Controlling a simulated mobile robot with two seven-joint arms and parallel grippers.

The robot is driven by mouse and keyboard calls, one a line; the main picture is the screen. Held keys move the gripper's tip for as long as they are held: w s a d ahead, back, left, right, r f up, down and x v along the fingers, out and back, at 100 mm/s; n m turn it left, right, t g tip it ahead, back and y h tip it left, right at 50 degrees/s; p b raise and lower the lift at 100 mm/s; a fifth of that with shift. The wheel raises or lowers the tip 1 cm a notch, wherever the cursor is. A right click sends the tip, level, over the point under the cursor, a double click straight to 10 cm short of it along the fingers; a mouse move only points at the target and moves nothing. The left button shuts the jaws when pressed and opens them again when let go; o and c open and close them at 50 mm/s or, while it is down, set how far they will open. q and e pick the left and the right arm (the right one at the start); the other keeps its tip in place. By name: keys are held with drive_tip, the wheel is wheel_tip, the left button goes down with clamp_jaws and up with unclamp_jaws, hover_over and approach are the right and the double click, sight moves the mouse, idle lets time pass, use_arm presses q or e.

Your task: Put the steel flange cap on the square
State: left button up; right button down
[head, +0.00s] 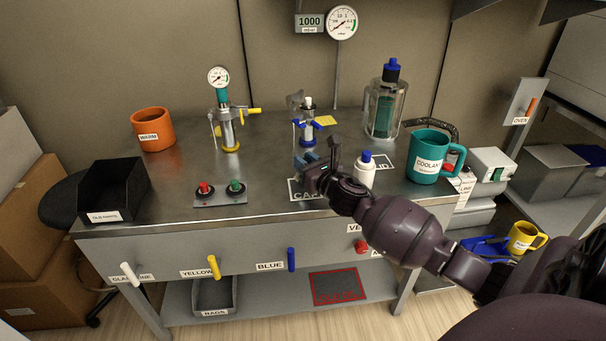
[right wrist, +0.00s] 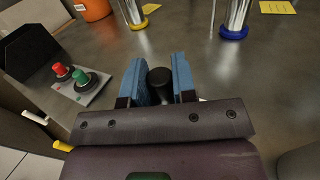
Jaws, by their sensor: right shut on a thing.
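My right gripper (head: 310,164) is over the front middle of the steel bench. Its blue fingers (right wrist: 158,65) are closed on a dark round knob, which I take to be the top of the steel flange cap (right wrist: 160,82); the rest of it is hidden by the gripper. The white-outlined square (head: 293,190), lettered "CAP…", lies on the bench just below the gripper in the head view. The gripper and forearm cover part of it. I cannot tell whether the cap touches the bench. My left gripper is not in view.
A white bottle with a blue cap (head: 365,172) stands close right of the gripper. The teal mug (head: 430,153) is farther right. Behind is a blue-collared steel cylinder (head: 308,128). A red-and-green button box (head: 220,193) and black bin (head: 112,190) are left.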

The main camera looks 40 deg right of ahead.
wheel_tip(320, 180, down, 4)
drive_tip(key=shift+r+b, duration=0.2)
drive_tip(key=shift+b, duration=0.25)
drive_tip(key=shift+f, duration=0.15)
drive_tip(key=shift+r, duration=0.25)
drive_tip(key=shift+f, duration=0.15)
drive_tip(key=c, duration=0.9)
unclamp_jaws()
